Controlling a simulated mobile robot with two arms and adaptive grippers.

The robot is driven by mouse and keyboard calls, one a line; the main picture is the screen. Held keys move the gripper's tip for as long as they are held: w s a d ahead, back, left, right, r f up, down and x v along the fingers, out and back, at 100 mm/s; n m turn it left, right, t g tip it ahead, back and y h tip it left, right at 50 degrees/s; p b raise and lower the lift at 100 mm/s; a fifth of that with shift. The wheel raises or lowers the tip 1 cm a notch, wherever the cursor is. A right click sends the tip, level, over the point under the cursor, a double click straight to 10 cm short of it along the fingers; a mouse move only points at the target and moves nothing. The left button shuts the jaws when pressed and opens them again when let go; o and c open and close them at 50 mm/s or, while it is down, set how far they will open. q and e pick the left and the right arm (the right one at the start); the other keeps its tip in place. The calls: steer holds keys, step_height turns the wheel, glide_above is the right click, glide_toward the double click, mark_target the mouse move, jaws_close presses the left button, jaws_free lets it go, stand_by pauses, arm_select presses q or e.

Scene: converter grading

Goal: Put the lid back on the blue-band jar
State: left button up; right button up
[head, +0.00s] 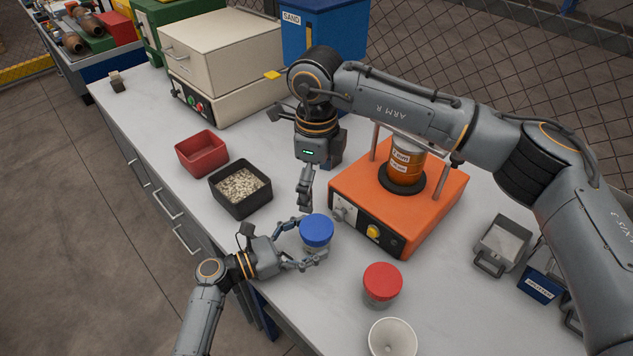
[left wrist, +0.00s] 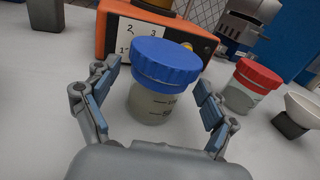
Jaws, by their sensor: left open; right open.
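The jar (left wrist: 152,104) is clear, with a ribbed blue lid (head: 316,229) on its mouth. The lid also shows in the left wrist view (left wrist: 166,62), where it looks roughly level; I cannot tell how tightly it is seated. My left gripper (head: 306,243) is open, its fingers on either side of the jar, and gaps show beside the jar in the left wrist view. My right gripper (head: 304,200) points down, just behind and left of the blue lid, with nothing seen in it. Its fingers overlap in the head view.
An orange machine (head: 357,216) holding an orange can stands close behind the jar. A red-lidded jar (head: 382,284) and a white funnel (head: 392,338) stand to the right and front. A black bin (head: 243,206) of pale granules and a red bin (head: 201,155) are to the left.

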arm_select(q)
steer(key=v, duration=1.1)
steer(key=shift+s+a, duration=0.2)
steer(key=shift+a, duration=0.15)
